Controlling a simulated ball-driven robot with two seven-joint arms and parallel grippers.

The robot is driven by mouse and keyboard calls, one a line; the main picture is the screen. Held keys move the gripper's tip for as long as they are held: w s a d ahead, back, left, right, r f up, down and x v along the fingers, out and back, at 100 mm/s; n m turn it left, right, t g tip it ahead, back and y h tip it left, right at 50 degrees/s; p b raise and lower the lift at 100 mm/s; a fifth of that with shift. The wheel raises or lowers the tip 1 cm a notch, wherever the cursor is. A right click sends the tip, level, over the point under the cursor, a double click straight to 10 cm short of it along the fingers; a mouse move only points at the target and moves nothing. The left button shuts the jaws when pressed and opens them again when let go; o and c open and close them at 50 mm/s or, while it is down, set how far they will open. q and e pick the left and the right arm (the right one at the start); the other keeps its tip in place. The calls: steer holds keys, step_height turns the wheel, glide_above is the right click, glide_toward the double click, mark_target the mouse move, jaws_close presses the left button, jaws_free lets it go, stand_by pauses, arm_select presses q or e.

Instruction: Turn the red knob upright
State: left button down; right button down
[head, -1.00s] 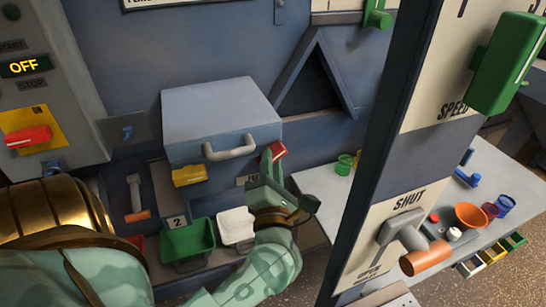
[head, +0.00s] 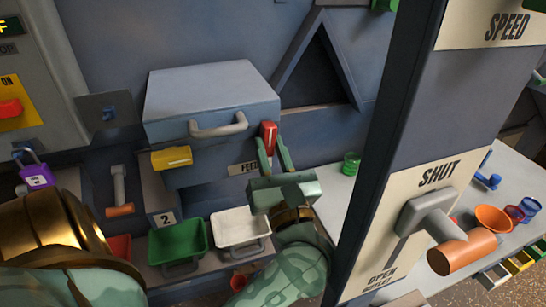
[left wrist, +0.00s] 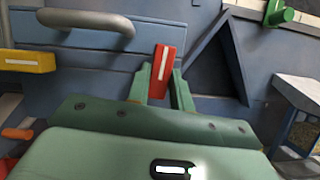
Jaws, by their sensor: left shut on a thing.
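The red knob (head: 268,135) is on the blue-grey machine front, to the right of the drawer handle and above the FEED label. It carries a white stripe that looks close to vertical, leaning slightly. In the left wrist view the knob (left wrist: 165,72) stands between the two fingers, its top tilted a little to the right. My left gripper (head: 273,158) has its green fingers shut on the knob, one on each side. The fingers (left wrist: 160,85) hide parts of its lower sides. My right gripper is not in view.
A grey box with a handle (head: 218,126) is left of the knob. A yellow block (head: 172,158) hangs below it. Green (head: 178,240) and white (head: 240,229) bins stand below. A dark post with a SHUT/OPEN lever (head: 437,222) blocks the right side.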

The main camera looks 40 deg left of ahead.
arm_select(q)
steer(key=shift+n+g+b, duration=0.3)
steer(key=shift+n+b, duration=0.05)
steer(key=shift+n, duration=0.45)
steer(key=shift+y, duration=0.3)
steer(key=c, duration=1.2)
jaws_free()
steer(key=shift+c, duration=0.2)
